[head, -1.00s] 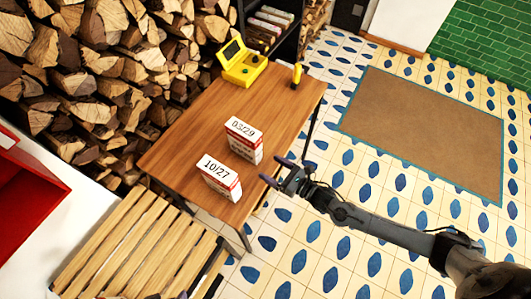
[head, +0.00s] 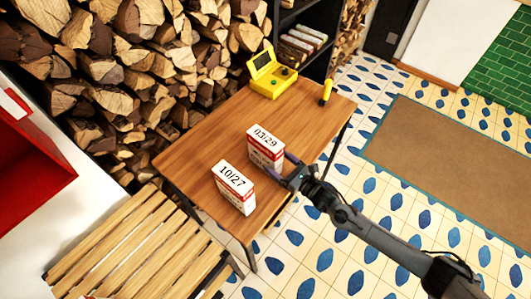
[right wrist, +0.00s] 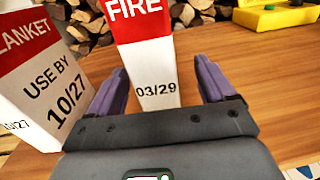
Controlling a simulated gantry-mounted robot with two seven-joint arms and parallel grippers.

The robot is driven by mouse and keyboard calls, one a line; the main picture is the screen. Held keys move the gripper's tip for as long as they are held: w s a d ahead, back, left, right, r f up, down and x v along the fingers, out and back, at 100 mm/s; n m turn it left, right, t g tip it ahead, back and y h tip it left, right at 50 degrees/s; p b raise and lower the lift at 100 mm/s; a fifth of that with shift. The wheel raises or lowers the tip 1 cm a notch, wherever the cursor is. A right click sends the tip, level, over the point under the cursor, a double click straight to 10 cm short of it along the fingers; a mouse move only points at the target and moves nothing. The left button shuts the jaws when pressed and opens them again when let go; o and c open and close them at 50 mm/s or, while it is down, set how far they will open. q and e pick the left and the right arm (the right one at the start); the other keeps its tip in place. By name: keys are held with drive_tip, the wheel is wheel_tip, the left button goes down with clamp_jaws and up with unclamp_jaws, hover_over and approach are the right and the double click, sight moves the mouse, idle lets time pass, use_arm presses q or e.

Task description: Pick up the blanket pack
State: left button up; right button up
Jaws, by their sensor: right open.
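Two white and red blanket packs stand upright on the wooden table. One pack is marked 03/29 (head: 266,148), and it also shows between the fingers in the right wrist view (right wrist: 150,60). The other pack is marked 10/27 (head: 233,187) and stands nearer the table's front; in the right wrist view (right wrist: 45,75) it is at left, outside the left finger. My right gripper (head: 287,170) is open at the right side of the 03/29 pack, with a finger either side of its line. I cannot tell whether the fingers touch it. My left gripper is not in view.
The table (head: 205,135) also holds a yellow case (head: 272,80) and a small yellow and black object (head: 326,91) at its far end. A slatted bench (head: 140,245) stands close to the front end. Stacked firewood (head: 150,55) lines the back.

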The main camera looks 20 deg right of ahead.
sight(269, 156)
drive_tip(key=x, duration=0.4)
drive_tip(key=shift+w+a, duration=0.25)
drive_tip(key=shift+a, duration=0.15)
drive_tip(key=c, duration=1.4)
drive_tip(key=shift+r, duration=0.2)
drive_tip(key=shift+c, duration=0.5)
